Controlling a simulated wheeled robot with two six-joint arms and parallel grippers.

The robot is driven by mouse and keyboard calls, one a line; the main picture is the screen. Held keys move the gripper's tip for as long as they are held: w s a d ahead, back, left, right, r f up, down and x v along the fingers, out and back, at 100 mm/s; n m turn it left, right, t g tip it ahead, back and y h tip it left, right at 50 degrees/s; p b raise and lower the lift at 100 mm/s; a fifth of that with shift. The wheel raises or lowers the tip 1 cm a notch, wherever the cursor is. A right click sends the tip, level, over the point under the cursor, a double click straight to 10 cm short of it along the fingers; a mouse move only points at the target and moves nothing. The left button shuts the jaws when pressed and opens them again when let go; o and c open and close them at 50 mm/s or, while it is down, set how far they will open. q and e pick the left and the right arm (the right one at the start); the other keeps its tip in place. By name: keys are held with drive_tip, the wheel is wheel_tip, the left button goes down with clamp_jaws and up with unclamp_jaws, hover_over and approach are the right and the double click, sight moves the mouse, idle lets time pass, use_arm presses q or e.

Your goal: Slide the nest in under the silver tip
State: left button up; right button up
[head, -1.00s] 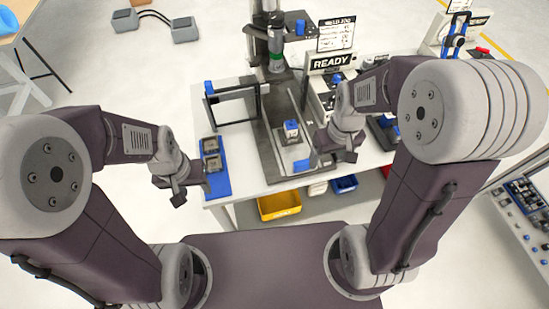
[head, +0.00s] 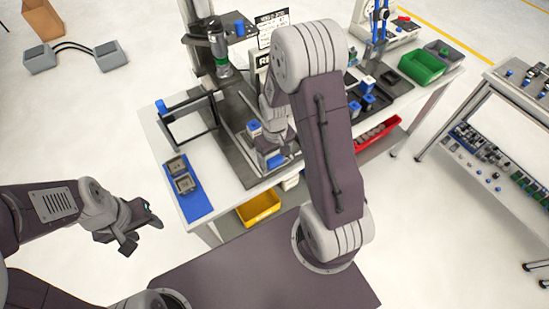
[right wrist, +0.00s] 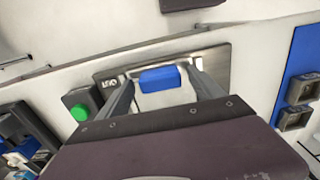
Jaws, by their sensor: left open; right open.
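The nest is a low metal slide with a blue handle (head: 272,160) at its front, on the dark base plate of the press. A small blue-topped block (head: 254,127) stands just behind it. The press head with its dark tip end (head: 224,71) hangs further back, above the plate. My right gripper (head: 280,150) is at the handle, its fingers partly hidden. In the right wrist view, the open fingers (right wrist: 162,88) lie on either side of the blue handle (right wrist: 159,77); contact cannot be told. My left gripper (head: 150,222) is open and empty, off the table.
A blue tray (head: 196,204) with two grey fixtures lies at the table's left. A black frame (head: 190,117) stands behind it. A yellow bin (head: 258,207) and a red bin (head: 377,134) sit below the tabletop. A green bin (head: 422,66) is at the far right.

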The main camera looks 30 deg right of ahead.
drive_tip(key=shift+d+f, duration=0.15)
drive_tip(key=shift+f, duration=0.2)
drive_tip(key=shift+a, duration=0.25)
drive_tip(key=shift+c, duration=0.6)
drive_tip(key=shift+d, duration=0.1)
clamp_jaws()
drive_tip(key=shift+w+r, duration=0.1)
